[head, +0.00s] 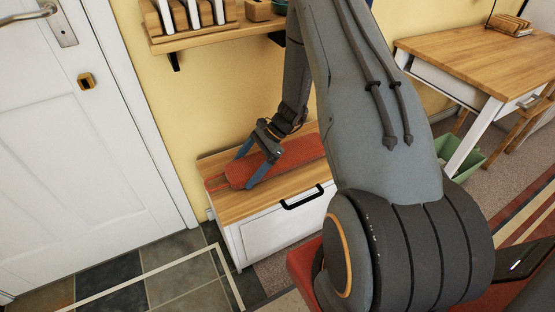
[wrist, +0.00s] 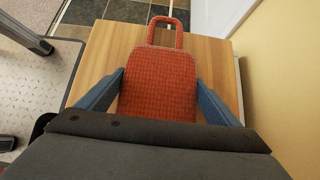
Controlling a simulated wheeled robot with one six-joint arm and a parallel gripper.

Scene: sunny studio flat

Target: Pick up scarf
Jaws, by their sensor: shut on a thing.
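The red woven scarf (head: 294,154) lies flat along the wooden top of a low white cabinet (head: 222,205). In the wrist view the scarf (wrist: 160,82) shows a wide body with a narrow loop at its far end. My gripper (head: 244,172) reaches down over the scarf, with one blue finger on each side of it. In the wrist view the fingers (wrist: 160,80) sit at the scarf's two side edges, shut on it. The scarf still appears to rest on the cabinet top. My arm hides its right end in the head view.
A wooden shelf (head: 222,33) with items hangs on the yellow wall above the cabinet. A white door (head: 75,130) stands to the left. A wooden desk (head: 470,55) and a green bin (head: 458,152) are to the right. Tiled floor lies in front of the door.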

